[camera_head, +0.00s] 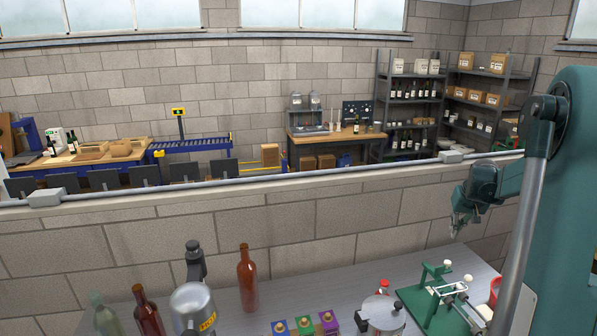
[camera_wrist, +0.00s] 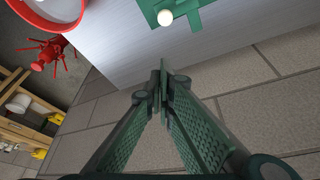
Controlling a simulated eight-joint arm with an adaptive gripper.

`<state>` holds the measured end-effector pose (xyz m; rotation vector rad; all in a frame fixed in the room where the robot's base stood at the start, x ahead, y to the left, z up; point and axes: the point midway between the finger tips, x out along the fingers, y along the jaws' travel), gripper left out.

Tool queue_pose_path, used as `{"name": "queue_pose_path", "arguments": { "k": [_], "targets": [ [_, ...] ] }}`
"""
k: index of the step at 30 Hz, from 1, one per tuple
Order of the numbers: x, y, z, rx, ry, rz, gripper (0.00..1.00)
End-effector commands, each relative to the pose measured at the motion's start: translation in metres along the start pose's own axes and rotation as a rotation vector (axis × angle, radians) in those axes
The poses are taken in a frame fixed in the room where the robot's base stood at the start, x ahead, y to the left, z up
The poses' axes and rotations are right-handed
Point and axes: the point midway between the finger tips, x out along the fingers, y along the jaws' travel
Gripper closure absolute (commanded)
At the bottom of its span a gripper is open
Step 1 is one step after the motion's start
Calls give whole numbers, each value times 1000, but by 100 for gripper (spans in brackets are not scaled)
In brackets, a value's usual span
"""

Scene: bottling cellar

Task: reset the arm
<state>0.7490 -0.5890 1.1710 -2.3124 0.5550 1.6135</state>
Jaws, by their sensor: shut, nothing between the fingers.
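My gripper (camera_head: 456,230) hangs in the right part of the head view, in front of the block wall and above the far right of the metal worktop. It is small there and its fingers are hard to make out. In the wrist view my gripper (camera_wrist: 162,78) shows both green fingers with their tips together. Nothing is between them. The fingertips show against the block wall and the worktop's edge, apart from any object.
On the metal worktop (camera_head: 345,285) stand a green bench device (camera_head: 432,308), a steel pot (camera_head: 381,315), a brown bottle (camera_head: 247,278) and small coloured boxes (camera_head: 303,326). A red bowl (camera_wrist: 52,8) and red valve-like object (camera_wrist: 42,52) show in the wrist view.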

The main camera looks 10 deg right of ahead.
Motion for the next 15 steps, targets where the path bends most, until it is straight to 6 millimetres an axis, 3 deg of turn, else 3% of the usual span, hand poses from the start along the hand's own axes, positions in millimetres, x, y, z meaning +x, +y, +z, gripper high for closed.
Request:
{"name": "queue_pose_path", "arguments": {
  "k": [8, 15],
  "targets": [
    [-10, -17, 5, -10, 6, -2, 100],
    [-37, -63, 21, -40, 21, -10, 100]
  ]
}}
